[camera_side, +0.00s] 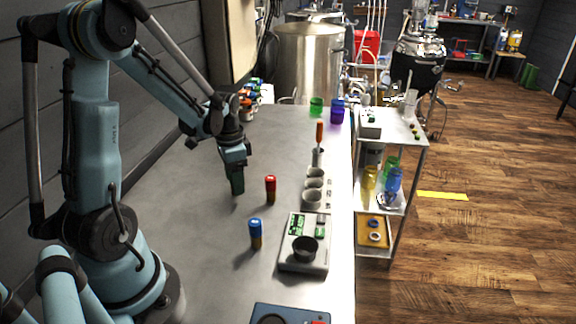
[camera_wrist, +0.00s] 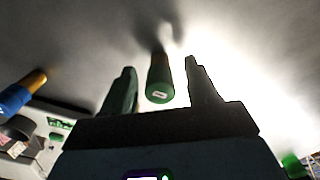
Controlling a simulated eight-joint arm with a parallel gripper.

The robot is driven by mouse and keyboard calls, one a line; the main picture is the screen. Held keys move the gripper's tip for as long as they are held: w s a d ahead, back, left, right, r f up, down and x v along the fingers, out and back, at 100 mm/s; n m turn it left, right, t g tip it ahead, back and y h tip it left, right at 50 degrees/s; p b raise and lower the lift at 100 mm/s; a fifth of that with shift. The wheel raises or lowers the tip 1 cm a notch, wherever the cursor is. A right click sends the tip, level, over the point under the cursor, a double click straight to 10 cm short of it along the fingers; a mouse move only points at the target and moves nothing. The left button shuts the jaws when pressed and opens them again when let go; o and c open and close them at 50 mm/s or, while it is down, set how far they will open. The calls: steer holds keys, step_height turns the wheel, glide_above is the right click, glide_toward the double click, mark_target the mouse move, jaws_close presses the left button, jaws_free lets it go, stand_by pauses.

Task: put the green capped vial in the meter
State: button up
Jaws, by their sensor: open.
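In the wrist view the green capped vial (camera_wrist: 160,82) stands between my two fingers, its cap facing the camera, with a gap visible on both sides. My gripper (camera_wrist: 160,68) is open around it. In the side view my gripper (camera_side: 237,184) points down low over the left part of the table; I cannot tell the vial from the dark fingers there. The meter (camera_side: 291,262) is a pale box with green displays and a dark round well (camera_side: 305,247), which looks empty. It stands to the right of my gripper, and part of it shows in the wrist view (camera_wrist: 42,143).
A red capped vial (camera_side: 270,189) stands just right of my gripper, and a blue capped vial (camera_side: 255,234) stands nearer the meter. A blue device (camera_side: 288,315) sits at the front.

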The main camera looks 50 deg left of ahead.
jaws_close()
stand_by(0.3)
steer(key=shift+r, duration=0.1)
